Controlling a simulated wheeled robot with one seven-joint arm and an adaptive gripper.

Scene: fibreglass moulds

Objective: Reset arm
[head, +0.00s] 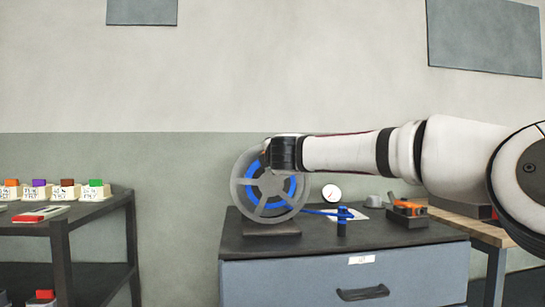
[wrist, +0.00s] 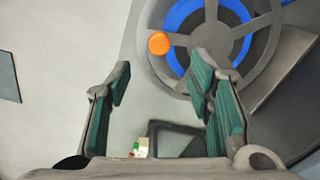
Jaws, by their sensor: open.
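My gripper (wrist: 165,100) is open in the wrist view, with its green-padded fingers apart and nothing between them. In the head view my arm reaches in from the right, and its dark end is in front of the upper part of a grey spoked wheel (head: 240,197) with a blue ring. The wheel stands upright on a base on the cabinet (head: 235,245). I cannot tell whether the gripper touches the wheel.
A blue post (head: 342,222) with a blue strand to the wheel, a white dial (head: 332,193) and an orange-and-black tool (head: 407,207) are on the cabinet top. A dark shelf (head: 100,212) with several coloured blocks stands left. A wooden table (head: 480,231) is at right. A gap separates shelf and cabinet.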

